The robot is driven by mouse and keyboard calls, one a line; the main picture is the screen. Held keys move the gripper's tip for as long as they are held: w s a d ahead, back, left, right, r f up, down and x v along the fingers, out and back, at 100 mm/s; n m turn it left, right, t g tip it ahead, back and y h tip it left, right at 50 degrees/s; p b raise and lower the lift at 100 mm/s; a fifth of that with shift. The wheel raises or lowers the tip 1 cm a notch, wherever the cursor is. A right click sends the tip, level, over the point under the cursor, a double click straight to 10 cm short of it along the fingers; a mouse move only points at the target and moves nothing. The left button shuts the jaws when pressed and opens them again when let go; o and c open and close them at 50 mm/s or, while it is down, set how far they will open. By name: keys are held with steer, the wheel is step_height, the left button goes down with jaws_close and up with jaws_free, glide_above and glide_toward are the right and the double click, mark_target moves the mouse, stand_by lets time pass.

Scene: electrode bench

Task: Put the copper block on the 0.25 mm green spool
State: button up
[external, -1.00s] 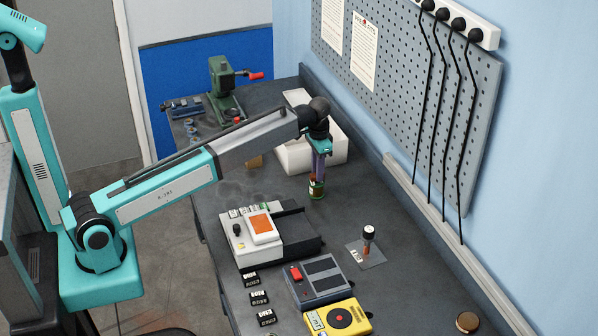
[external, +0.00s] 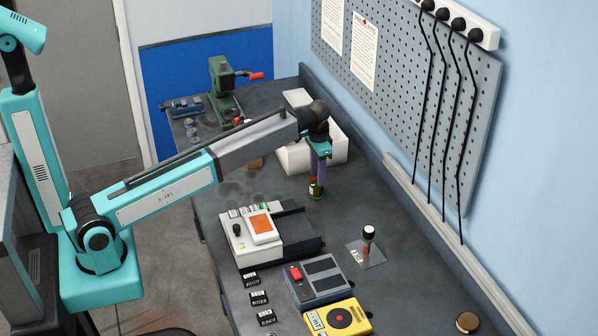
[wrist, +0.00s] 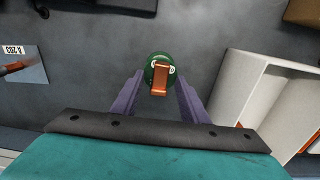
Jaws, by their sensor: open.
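The green spool (external: 316,194) stands upright on the dark bench, left of the white bin in the wrist view. The copper block (wrist: 160,78) appears to rest on top of the spool, whose green rim (wrist: 151,67) shows around it. My gripper (wrist: 160,84) is directly over them. Its two purple fingers are spread on either side of the block, with visible gaps. In the external view the fingers partly hide the block, and any size label on the spool is too small to read.
A white open bin (external: 334,153) stands just behind my gripper. A white instrument with an orange screen (external: 262,229) is in front, with a grey box (external: 322,278) and yellow meter (external: 338,318) nearer.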

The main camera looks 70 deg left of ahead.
steer(key=shift+r, duration=0.1)
step_height(320, 180, up, 12)
steer(key=p, duration=0.6)
stand_by(0.7)
